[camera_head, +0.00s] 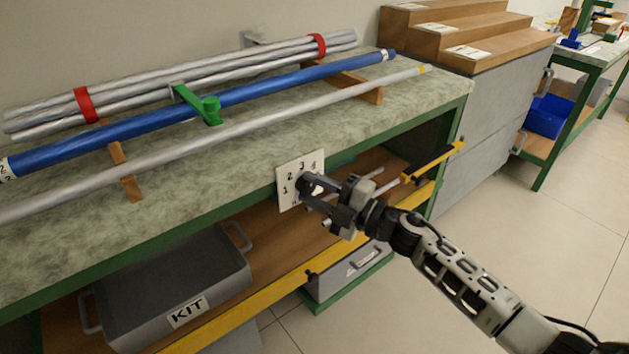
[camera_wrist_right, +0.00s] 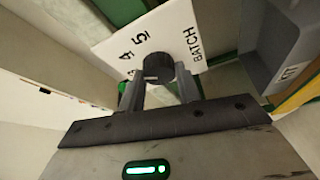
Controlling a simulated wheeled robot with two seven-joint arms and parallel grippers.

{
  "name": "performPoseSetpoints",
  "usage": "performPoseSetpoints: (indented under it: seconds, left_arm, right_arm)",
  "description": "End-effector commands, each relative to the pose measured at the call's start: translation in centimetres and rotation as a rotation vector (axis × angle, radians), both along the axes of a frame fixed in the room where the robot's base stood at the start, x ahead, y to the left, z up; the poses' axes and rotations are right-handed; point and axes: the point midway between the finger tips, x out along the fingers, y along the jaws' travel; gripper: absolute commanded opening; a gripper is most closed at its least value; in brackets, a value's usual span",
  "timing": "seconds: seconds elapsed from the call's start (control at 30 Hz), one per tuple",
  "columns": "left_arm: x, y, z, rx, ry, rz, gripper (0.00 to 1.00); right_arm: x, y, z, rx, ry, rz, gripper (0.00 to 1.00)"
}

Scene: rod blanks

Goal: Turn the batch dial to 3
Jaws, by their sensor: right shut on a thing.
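In the right wrist view the plate (camera_wrist_right: 120,48) shows 4, 5 and the word BATCH. The dark round dial knob (camera_wrist_right: 158,67) sits on the plate between my fingers. My right gripper (camera_head: 309,190) is shut on the knob; its fingers (camera_wrist_right: 159,88) lie on both sides of it. Where the dial points cannot be told. My left gripper is not in view.
A blue rod (camera_head: 250,92), a bundle of silvery rods (camera_head: 200,76) and a single grey rod (camera_head: 250,122) lie on the bench top. A grey KIT box (camera_head: 175,280) stands on the shelf below. A yellow rail (camera_head: 265,308) edges that shelf.

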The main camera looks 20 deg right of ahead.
Motion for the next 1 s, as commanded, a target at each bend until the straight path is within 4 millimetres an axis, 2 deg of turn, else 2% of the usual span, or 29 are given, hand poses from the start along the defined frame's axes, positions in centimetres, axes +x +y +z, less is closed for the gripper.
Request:
performPoseSetpoints:
  seconds: [0.03, 0.2, 0.5, 1.0]
  left_arm:
    - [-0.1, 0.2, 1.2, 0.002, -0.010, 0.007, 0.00]
    - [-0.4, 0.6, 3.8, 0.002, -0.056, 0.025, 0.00]
    - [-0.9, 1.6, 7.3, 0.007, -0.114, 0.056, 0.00]
    - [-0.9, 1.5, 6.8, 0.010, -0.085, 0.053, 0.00]
  right_arm:
    - [0.0, -0.1, 0.4, -0.047, -0.014, 0.001, 0.11]
    - [0.0, -0.1, 0.5, -0.189, -0.066, 0.001, 0.11]
    - [0.0, -0.1, 0.3, -0.382, -0.135, 0.001, 0.11]
    - [0.0, 0.0, 0.1, -0.489, -0.175, 0.001, 0.11]
